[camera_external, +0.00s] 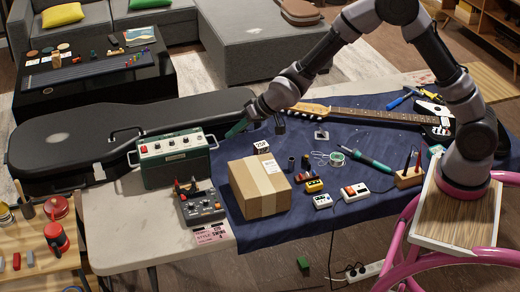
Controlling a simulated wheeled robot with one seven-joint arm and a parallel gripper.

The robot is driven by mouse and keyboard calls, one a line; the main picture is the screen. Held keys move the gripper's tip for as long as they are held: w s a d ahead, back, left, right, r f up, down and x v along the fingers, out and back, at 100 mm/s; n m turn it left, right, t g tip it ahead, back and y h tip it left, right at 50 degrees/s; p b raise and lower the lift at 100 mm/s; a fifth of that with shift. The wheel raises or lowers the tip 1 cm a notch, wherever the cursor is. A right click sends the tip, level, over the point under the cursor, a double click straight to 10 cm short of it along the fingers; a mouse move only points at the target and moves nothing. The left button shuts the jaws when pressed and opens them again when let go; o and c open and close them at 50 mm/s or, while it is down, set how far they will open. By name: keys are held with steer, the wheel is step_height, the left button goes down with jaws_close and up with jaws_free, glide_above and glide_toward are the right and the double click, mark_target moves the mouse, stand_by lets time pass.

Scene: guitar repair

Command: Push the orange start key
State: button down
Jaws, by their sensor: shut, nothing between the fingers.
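My gripper (237,130) is shut and empty. A grey desktop device (200,207) with knobs and small coloured keys lies on the table in front of the amplifier, below and left of my gripper. Its keys are too small to tell which is the orange start key. A white box with red keys (354,192) lies on the blue cloth, right of the cardboard box.
A cardboard box (247,194) stands on the blue cloth (265,236), close to the grey device. A black guitar case (75,135) lies behind the amplifier. A guitar (375,115), yellow pedal (315,185) and soldering iron (362,160) lie to the right. Bare tabletop (130,228) is free at front left.

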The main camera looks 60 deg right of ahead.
glide_above(218, 206)
steer(key=s, duration=0.1)
step_height(218, 206, down, 15)
steer(key=shift+d+m+y, duration=0.2)
steer(key=shift+m+y, duration=0.1)
steer(key=shift+f, duration=4.4)
steer(key=shift+f, duration=0.15)
steer(key=shift+f, duration=0.25)
